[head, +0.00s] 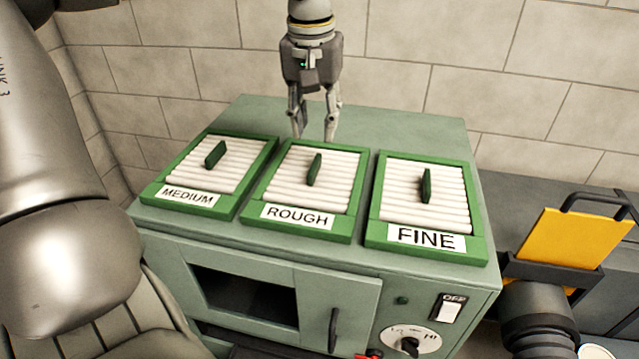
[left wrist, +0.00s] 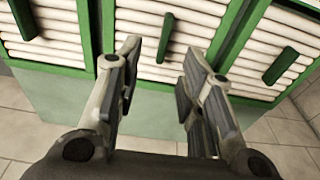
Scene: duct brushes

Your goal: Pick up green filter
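Three green-framed filters with white slats lie in a row on the pale green cabinet (head: 400,116). They are labelled MEDIUM (head: 247,181), ROUGH (head: 345,200) and FINE (head: 476,212). Each has a dark green upright handle in its middle; the ROUGH handle (head: 314,170) is the central one. My left gripper (head: 315,138) points down behind the ROUGH filter's back edge, open and empty. In the left wrist view its fingers (left wrist: 150,85) are apart, with the middle filter's handle (left wrist: 166,38) beyond them, untouched. My right gripper is not in view.
The cabinet front has a dark opening (head: 240,295), a door handle (head: 333,330), a dial (head: 410,342) and an OFF switch (head: 449,308). A tiled wall (head: 420,40) stands close behind. An orange panel (head: 575,245) with a dark handle is at right.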

